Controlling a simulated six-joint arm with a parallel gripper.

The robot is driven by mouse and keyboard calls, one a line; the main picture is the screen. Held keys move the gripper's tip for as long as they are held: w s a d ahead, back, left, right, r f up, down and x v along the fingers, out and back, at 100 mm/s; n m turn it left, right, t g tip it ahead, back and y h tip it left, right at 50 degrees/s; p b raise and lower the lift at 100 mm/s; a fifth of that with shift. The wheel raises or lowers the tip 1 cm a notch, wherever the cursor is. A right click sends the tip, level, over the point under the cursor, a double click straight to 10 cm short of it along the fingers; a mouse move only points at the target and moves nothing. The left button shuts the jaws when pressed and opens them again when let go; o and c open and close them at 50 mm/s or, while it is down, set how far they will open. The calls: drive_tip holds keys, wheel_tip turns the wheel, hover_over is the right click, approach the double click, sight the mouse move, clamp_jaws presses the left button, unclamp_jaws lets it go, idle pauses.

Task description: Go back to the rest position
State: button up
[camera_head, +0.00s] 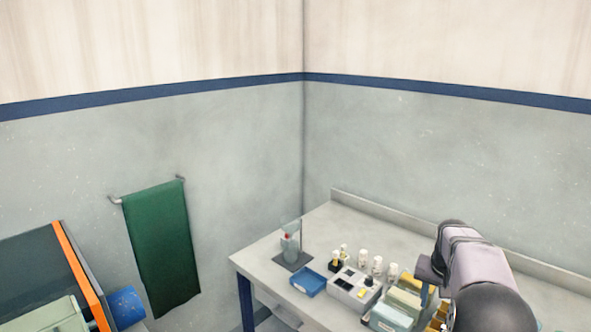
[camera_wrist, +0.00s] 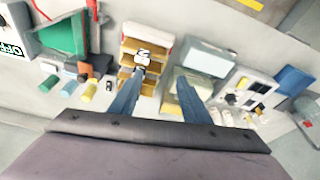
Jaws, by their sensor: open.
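My gripper (camera_wrist: 160,78) shows from its wrist in the wrist view, with its two blue fingers spread apart and nothing seen between them. It hangs above the worktop. One finger lies over the front of a tan rack (camera_wrist: 131,58) with a white label. The other lies by a pale yellow-green rack (camera_wrist: 167,101) next to a grey-lidded box (camera_wrist: 208,58). I cannot tell whether the fingers touch either one. In the head view my arm is at the lower right, and my gripper (camera_head: 427,284) is partly hidden near the racks.
The bench (camera_head: 262,254) stands in the room corner. On it are a blue tray (camera_head: 309,283), a white block with vials (camera_head: 349,291), several white bottles and a clear stand (camera_head: 291,247). A green tray (camera_wrist: 64,36) and small bottles lie left in the wrist view. A green towel (camera_head: 160,245) hangs left.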

drive_tip(key=s+a+n+y, duration=0.1)
drive_tip(key=s+a+n, duration=0.1)
drive_tip(key=s+a, duration=0.7)
drive_tip(key=s+a+f+n+g, duration=0.1)
drive_tip(key=s+a+f+n, duration=0.1)
drive_tip(key=s+a, duration=0.5)
drive_tip(key=s+a+f+n+g+y, duration=0.1)
drive_tip(key=s+a+f+n, duration=0.2)
drive_tip(key=s+a, duration=0.4)
drive_tip(key=s+f, duration=0.1)
drive_tip(key=s, duration=0.5)
drive_tip(key=shift+s+a+f, duration=0.2)
drive_tip(key=shift+a+f, duration=0.1)
drive_tip(key=shift+a, duration=0.1)
